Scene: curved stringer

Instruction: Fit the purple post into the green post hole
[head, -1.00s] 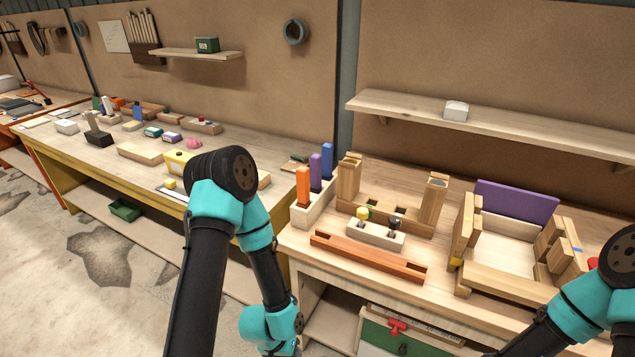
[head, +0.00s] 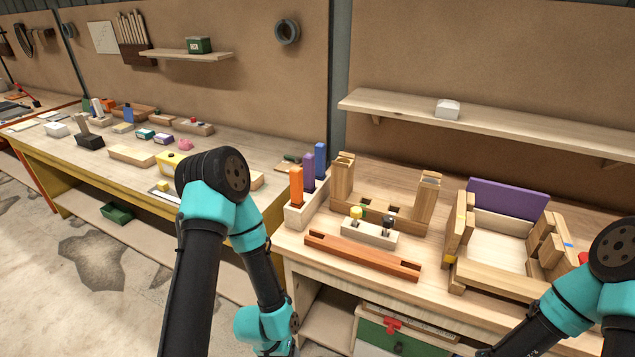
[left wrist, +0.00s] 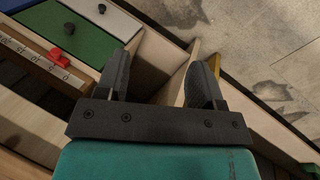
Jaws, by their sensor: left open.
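The purple post (head: 308,172) stands upright in a pale wooden holder (head: 297,214), between an orange post (head: 296,185) and a blue post (head: 320,160). I cannot make out a green post hole for certain in the head view. My left gripper shows in the left wrist view (left wrist: 158,80), open and empty, with its two dark fingers apart. It points down past the bench front, near a drawer unit with a green panel (left wrist: 70,32). In the head view its fingers are hidden. My right arm shows at the right edge, but its gripper is out of view.
On the bench are a wooden frame with two uprights (head: 342,183), a small block with yellow and black knobs (head: 369,232), a reddish-brown bar (head: 361,257) and a wooden box with a purple panel (head: 507,202). A shelf (head: 480,123) hangs behind. A yellow-edged bench (head: 120,160) stands left.

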